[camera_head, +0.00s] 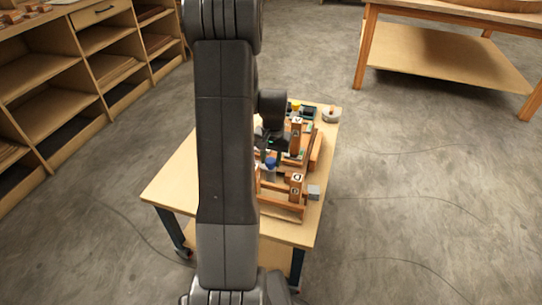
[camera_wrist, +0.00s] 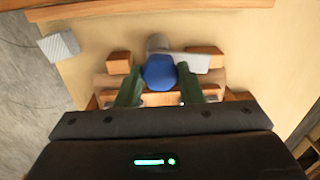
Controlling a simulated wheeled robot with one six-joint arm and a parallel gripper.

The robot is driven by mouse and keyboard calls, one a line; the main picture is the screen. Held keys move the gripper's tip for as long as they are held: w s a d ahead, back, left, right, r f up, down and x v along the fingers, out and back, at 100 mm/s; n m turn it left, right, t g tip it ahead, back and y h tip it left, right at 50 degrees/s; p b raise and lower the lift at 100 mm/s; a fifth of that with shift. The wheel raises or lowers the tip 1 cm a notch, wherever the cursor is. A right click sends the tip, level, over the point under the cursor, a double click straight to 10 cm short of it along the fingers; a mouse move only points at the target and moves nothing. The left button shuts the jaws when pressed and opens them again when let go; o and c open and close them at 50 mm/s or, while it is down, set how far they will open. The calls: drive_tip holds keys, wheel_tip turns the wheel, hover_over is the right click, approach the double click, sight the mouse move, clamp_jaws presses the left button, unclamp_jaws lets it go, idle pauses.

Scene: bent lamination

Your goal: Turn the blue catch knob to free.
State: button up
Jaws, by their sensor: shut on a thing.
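The blue catch knob (camera_wrist: 160,72) is in the middle of the wrist view, between the two green fingers of my gripper (camera_wrist: 159,84). The gripper is shut on it, one finger on each side. A pale grey flat piece (camera_wrist: 193,62) lies just beyond the knob, with wooden blocks on both sides. In the head view the knob (camera_head: 271,163) is a small blue spot on the wooden fixture, below my dark gripper (camera_head: 269,150). My arm hides much of the table's left part. Which way the knob is turned cannot be told.
The wooden fixture (camera_head: 282,209) stands on a small wheeled table (camera_head: 170,186). A grey block (camera_head: 313,192) is at its right, and a round grey dish (camera_head: 331,115) at the far corner. Shelves (camera_head: 60,80) stand left, a workbench (camera_head: 440,60) back right. Floor between is clear except thin cables.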

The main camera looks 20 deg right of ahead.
sight(273, 160)
drive_tip(key=shift+n, duration=0.6)
drive_tip(key=o, duration=1)
drive_tip(key=shift+r, duration=0.1)
wheel_tip(273, 160, up, 14)
drive_tip(key=p, duration=0.3)
drive_tip(key=shift+d, duration=0.3)
drive_tip(key=shift+s+f, duration=0.1)
drive_tip(key=shift+f, duration=0.15)
